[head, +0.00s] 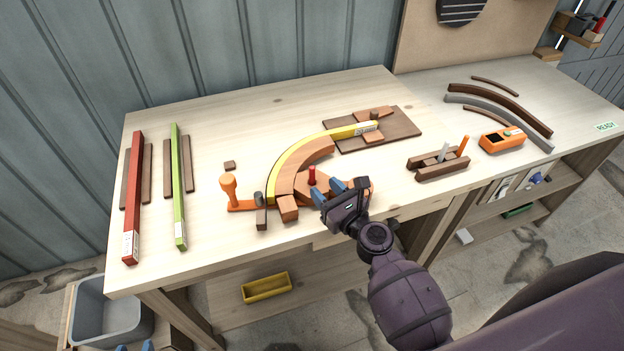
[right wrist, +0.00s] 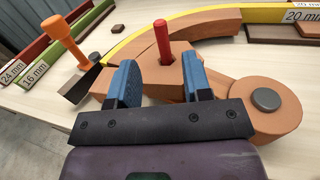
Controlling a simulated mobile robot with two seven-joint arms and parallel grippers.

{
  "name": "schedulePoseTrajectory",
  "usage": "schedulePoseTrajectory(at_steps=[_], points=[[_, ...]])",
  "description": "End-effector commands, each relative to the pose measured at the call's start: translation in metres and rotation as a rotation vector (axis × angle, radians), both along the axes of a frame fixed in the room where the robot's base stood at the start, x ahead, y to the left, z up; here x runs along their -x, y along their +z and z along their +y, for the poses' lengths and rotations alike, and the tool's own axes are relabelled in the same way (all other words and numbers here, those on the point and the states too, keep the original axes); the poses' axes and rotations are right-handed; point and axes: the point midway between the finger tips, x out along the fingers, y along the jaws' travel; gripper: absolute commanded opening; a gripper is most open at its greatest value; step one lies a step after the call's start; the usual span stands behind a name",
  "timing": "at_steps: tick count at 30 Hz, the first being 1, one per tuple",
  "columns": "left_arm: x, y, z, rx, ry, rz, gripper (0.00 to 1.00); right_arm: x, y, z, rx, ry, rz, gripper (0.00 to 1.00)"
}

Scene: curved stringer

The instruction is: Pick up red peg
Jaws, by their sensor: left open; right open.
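The red peg (head: 311,175) stands upright in a wooden block beside the curved wooden form (head: 300,168). In the right wrist view the red peg (right wrist: 163,42) rises beyond and between my two blue fingertips. My right gripper (head: 327,190) is open and empty, just to the near right of the peg; it also shows in the right wrist view (right wrist: 160,80). The fingers are not closed on the peg. Only the blue fingertips of my left gripper (head: 135,347) show at the bottom left edge, open, below the bench and far from the peg.
A yellow strip (head: 295,155) bends around the form. An orange clamp (head: 230,190) stands left of the peg. Red (head: 133,200) and green (head: 178,190) strips lie further left. A wooden holder (head: 440,168) sits right.

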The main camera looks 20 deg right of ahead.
Motion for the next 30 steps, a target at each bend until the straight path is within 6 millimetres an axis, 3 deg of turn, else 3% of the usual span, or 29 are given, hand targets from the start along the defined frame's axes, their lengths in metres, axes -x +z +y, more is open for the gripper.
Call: schedulePoseTrajectory(at_steps=[5,15,25,26,30], points=[[0.0,0.0,0.0,0.0,0.0,0.0,0.43,-0.009,0.0,0.002,0.001,0.0,-0.001,0.45],[0.001,-0.001,0.0,0.0,0.0,0.001,0.43,-0.048,-0.002,0.011,0.001,0.0,0.0,0.45],[0.001,-0.001,0.0,0.001,0.001,0.002,0.43,-0.054,-0.002,0.013,0.001,-0.001,0.0,0.45],[0.001,-0.001,0.0,0.001,0.001,0.002,0.43,-0.054,-0.002,0.013,0.001,-0.001,0.0,0.44],[0.001,-0.001,0.0,0.001,0.001,0.002,0.43,-0.054,-0.002,0.013,0.001,-0.001,0.0,0.22]])
